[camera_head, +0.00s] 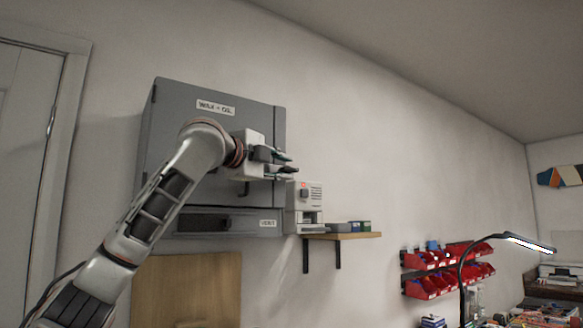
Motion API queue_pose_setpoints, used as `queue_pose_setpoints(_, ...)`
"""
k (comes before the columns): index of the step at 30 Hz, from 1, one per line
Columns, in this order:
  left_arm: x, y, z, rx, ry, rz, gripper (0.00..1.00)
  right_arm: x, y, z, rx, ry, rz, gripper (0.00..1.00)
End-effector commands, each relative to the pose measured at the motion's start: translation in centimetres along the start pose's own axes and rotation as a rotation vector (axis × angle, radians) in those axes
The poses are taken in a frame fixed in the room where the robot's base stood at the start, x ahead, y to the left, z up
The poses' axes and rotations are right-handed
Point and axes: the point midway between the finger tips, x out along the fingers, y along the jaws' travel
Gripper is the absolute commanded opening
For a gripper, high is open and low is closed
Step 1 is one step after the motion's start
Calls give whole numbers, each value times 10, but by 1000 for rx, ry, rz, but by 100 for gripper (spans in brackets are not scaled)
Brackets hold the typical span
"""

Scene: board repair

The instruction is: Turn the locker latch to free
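The grey locker (165,140) hangs on the wall with its door closed and a label (215,107) near its top that seems to read "WAX + OIL". A small dark handle-like piece (246,188), perhaps the latch, shows on the door below my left gripper; its turn position is too small to tell. My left gripper (291,165) is in front of the locker's right edge, pointing right. Its fingers look apart, with nothing between them. My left forearm and wrist hide much of the door's middle. My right gripper is not in view.
A white device (304,208) with a red mark stands right of the locker, close below my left gripper. A wooden shelf (345,236) holds small boxes. Red bins (430,286) and a lamp (525,244) are at lower right. The wall above is bare.

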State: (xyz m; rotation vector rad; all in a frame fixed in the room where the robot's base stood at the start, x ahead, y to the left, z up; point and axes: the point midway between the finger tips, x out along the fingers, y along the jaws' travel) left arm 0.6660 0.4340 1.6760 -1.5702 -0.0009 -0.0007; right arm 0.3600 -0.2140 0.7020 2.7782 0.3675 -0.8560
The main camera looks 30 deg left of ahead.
Motion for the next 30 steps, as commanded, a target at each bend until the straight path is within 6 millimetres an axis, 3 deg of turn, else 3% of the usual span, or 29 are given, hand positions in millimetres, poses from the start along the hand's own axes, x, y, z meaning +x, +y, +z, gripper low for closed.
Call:
queue_pose_setpoints(7, 31, 0, 0, -2, 0, 2, 24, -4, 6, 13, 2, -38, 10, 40)
queue_pose_setpoints(18, 36, 1, 0, 0, -1, 1, 24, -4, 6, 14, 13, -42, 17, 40)
queue_pose_setpoints(21, 36, 1, 0, 0, 0, 0, 0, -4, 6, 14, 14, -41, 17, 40)
queue_pose_setpoints(30, 36, 2, 0, -6, 1, -12, 0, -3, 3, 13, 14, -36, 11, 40)
